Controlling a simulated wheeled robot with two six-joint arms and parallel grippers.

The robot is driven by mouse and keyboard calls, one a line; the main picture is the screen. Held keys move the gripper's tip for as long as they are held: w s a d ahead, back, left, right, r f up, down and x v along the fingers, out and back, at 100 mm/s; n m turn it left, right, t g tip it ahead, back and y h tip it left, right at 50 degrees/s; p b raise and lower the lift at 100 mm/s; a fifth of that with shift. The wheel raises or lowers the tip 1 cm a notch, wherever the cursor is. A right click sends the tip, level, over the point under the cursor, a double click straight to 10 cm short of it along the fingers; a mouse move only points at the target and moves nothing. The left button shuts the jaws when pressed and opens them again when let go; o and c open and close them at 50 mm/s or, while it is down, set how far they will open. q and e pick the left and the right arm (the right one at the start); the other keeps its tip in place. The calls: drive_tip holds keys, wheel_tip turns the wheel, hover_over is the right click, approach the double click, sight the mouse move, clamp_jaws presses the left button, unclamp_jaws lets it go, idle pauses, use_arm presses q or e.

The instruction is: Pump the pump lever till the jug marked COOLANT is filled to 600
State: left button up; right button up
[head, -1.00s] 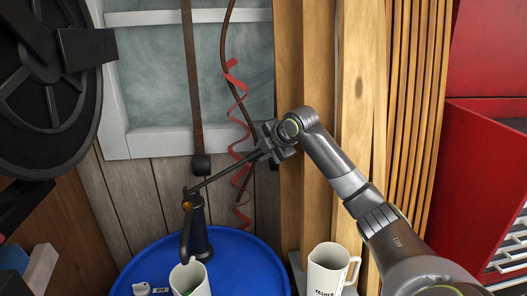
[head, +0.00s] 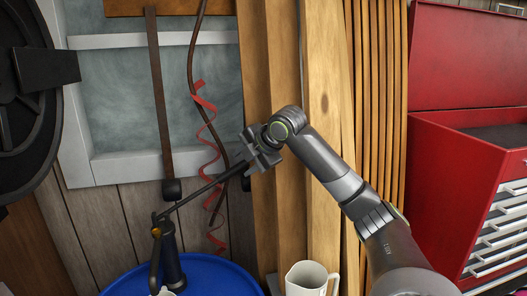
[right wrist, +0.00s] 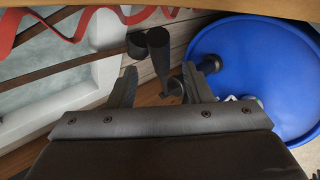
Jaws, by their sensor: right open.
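The pump (head: 170,262) is a dark hand pump standing on a blue drum (head: 205,275). Its lever (head: 205,190) slants up to the right toward my right gripper (head: 258,158). In the right wrist view, the lever's dark grip (right wrist: 158,42) shows ahead of my open right fingers (right wrist: 160,88), roughly between them; I cannot tell if they touch it. A pale jug (head: 166,292) under the spout is mostly cut off at the bottom edge, so its marking and level are hidden. My left gripper is not in view.
Another pale jug (head: 308,280) stands right of the drum, its label cut off. Wooden boards (head: 322,120) stand close behind my right arm. A red curled strip (head: 207,130) and brown cable hang behind the lever. A red drawer cabinet (head: 450,170) is at the right.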

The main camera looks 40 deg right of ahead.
drive_tip(key=b+v, duration=0.2)
drive_tip(key=v, duration=0.8)
drive_tip(key=shift+b, duration=0.4)
drive_tip(key=shift+s+r, duration=0.1)
